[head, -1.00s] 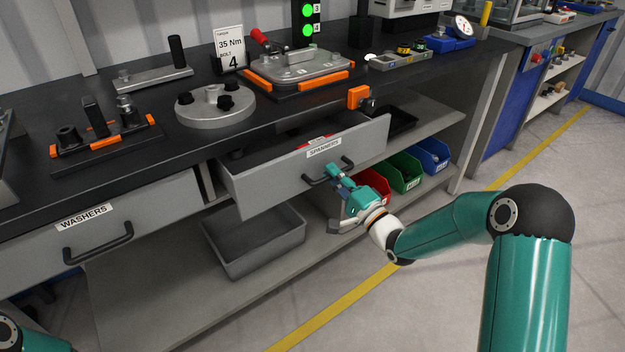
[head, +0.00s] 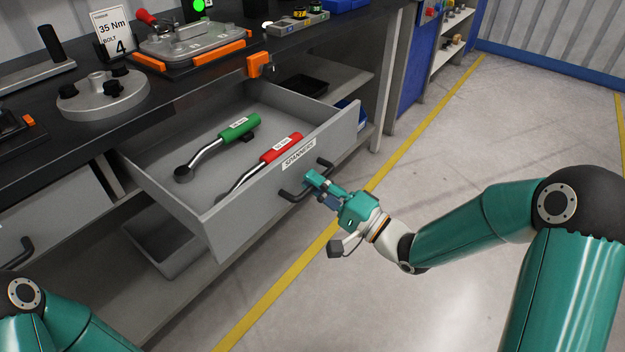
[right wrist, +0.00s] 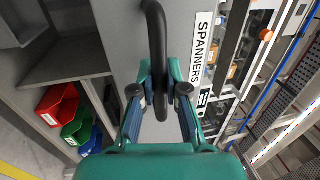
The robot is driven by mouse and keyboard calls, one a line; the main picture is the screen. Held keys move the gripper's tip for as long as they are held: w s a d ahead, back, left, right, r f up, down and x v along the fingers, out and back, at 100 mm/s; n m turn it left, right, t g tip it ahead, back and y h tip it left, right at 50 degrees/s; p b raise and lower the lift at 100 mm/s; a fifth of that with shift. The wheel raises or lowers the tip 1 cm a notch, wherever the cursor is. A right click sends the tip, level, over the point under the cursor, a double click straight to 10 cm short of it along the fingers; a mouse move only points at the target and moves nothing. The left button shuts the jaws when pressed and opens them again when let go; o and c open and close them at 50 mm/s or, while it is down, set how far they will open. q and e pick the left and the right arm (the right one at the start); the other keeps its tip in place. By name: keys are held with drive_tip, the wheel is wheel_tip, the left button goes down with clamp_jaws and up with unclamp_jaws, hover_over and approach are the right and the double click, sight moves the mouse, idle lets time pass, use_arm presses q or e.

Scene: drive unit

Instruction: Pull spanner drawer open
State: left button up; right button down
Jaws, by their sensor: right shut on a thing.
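The spanner drawer (head: 222,232) is a grey drawer with a SPANNERS label, pulled well out from under the black bench top in the head view. A green-handled spanner (head: 238,128) and a red-handled spanner (head: 281,149) lie inside it. My right gripper (head: 314,183) is shut on the black drawer handle (head: 290,194) at the drawer's front. In the right wrist view the handle (right wrist: 156,50) runs between the fingers (right wrist: 160,92). My left arm shows at the lower left of the head view, but its gripper is out of view.
A grey bin (head: 160,246) stands on the lower shelf below the drawer. Another drawer's handle (head: 18,254) is at the far left. An orange block (head: 259,66) is on the bench edge above the drawer. The floor (head: 470,140) to the right is clear.

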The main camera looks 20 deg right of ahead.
drive_tip(key=shift+w+d, duration=0.1)
drive_tip(key=shift+d, duration=0.25)
drive_tip(key=c, duration=1.2)
unclamp_jaws()
drive_tip(key=shift+w+f, duration=0.1)
drive_tip(key=shift+a, duration=0.1)
drive_tip(key=v, duration=1.2)
